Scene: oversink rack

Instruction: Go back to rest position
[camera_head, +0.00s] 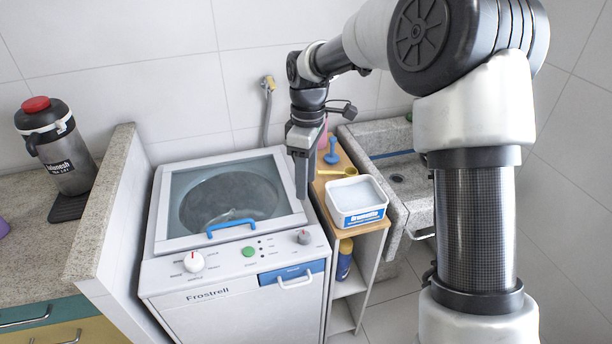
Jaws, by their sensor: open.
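My gripper (302,190) points down at the end of my arm, above the gap between the washing machine and the small wooden shelf. Its fingers overlap each other from this side, and I see nothing held between them. The white washing machine (240,313) has its glass lid (230,196) down, with a blue handle (231,227) at the lid's front. My arm fills the right part of the view and hides some of the wall and sink.
On the wooden shelf (368,226) stand a white tub (357,213), a yellow spoon-like item (338,172) and a blue item (331,152). A stone sink (412,183) is at right. A granite partition (108,200) and a red-capped jug (68,165) on the counter are at left.

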